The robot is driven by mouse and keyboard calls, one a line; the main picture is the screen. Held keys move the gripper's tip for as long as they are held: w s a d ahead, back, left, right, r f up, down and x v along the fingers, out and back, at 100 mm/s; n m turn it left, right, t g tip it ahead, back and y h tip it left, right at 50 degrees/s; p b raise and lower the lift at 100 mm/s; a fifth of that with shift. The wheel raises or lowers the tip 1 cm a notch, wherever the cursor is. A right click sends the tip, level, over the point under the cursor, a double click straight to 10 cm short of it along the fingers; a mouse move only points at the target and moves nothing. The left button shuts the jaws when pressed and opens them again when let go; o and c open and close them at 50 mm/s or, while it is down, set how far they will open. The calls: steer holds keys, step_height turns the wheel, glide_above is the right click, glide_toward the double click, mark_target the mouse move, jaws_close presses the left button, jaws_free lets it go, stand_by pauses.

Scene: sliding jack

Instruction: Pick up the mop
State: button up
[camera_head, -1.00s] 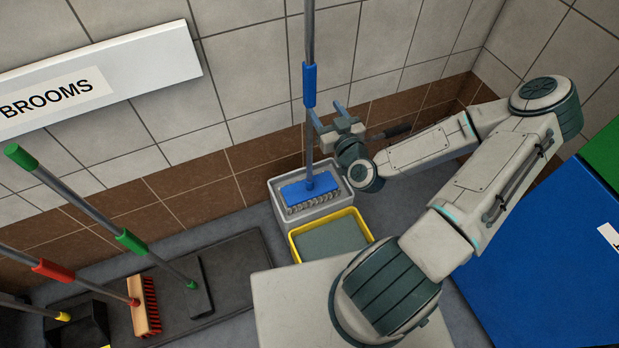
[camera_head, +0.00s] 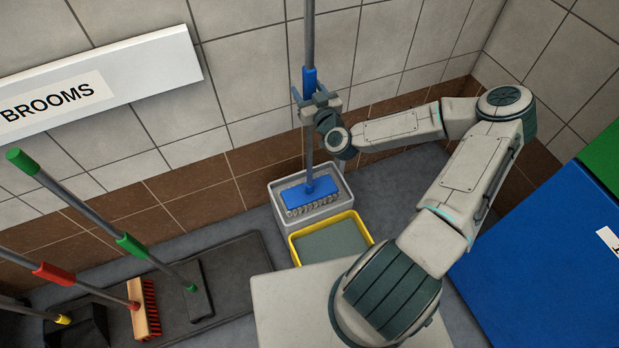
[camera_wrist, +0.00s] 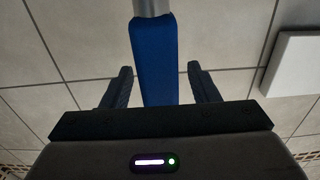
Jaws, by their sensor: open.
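The mop stands upright, with a grey pole (camera_head: 309,38), a blue grip sleeve (camera_head: 309,80) and a blue head (camera_head: 310,194) with grey strands. Its head rests in the grey bucket (camera_head: 330,214). My gripper (camera_head: 309,94) is at the lower part of the blue sleeve. In the wrist view the blue sleeve (camera_wrist: 154,58) stands between the two open fingers of my gripper (camera_wrist: 160,84), with a gap on each side.
A yellow-rimmed bucket (camera_head: 297,248) stands in front of the grey one. Several brooms lean at the left, including a green-gripped one (camera_head: 130,243), above a dark mat (camera_head: 236,272). A blue box (camera_head: 545,255) stands at the right. A wall sign (camera_head: 150,65) reads BROOMS.

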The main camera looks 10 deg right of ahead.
steer(key=shift+w, duration=0.35)
steer(key=shift+c, duration=0.3)
jaws_close()
steer(key=shift+r, duration=0.15)
